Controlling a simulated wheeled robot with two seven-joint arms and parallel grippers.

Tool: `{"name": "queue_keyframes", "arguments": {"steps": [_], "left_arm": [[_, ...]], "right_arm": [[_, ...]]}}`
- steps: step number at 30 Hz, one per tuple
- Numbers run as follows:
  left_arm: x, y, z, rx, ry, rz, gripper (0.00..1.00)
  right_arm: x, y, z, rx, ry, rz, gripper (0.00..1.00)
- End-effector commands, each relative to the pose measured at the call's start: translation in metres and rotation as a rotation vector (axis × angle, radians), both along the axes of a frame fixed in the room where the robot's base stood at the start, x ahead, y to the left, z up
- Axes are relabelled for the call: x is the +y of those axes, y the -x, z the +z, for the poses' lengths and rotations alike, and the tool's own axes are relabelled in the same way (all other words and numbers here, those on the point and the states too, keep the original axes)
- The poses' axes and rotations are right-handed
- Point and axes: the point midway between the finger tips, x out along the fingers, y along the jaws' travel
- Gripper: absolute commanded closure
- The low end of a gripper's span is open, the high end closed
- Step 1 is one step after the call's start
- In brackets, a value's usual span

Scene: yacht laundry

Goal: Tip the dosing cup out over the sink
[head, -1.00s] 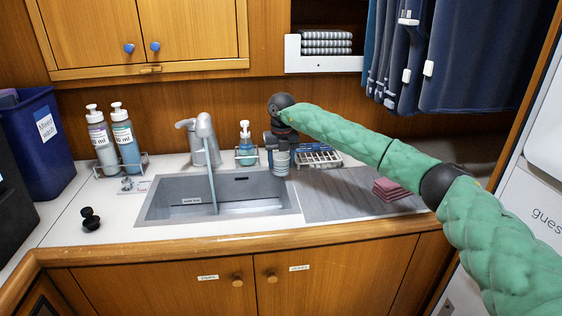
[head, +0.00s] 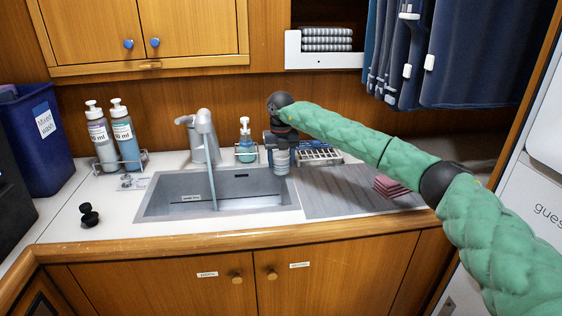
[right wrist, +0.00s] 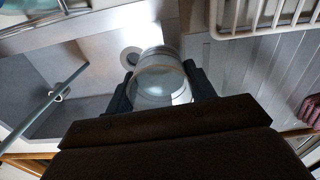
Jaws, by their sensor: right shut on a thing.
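The dosing cup (head: 281,163) is a small clear cup with bands around it. It looks about upright near the right rim of the sink (head: 160,205). My right gripper (head: 282,154) is shut on the cup, and in the right wrist view its two dark fingers sit on either side of the cup (right wrist: 157,82). The sink drain shows just beyond the cup in that view. What is inside the cup I cannot tell. The left gripper does not show.
The tap (head: 206,140) stands behind the sink, with a thin bluish stream below its spout. A soap bottle (head: 246,145) and a wire rack (head: 320,157) are behind. Folded pink cloths (head: 388,187) lie on the ridged drainboard (head: 345,200). Two dispenser bottles (head: 123,135) stand left.

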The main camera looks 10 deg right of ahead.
Motion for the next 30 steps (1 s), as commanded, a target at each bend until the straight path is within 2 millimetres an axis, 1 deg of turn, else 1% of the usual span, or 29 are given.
{"name": "queue_keyframes", "arguments": {"steps": [9, 17, 30], "left_arm": [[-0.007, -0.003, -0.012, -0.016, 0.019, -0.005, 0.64], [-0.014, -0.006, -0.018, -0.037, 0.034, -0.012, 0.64], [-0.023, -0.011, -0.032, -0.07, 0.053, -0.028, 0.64]], "right_arm": [[0.008, 0.005, 0.003, -0.06, 0.088, 0.003, 0.69], [0.013, 0.009, 0.005, -0.1, 0.145, 0.004, 0.69], [0.018, 0.012, 0.001, -0.139, 0.202, 0.003, 0.69]]}}
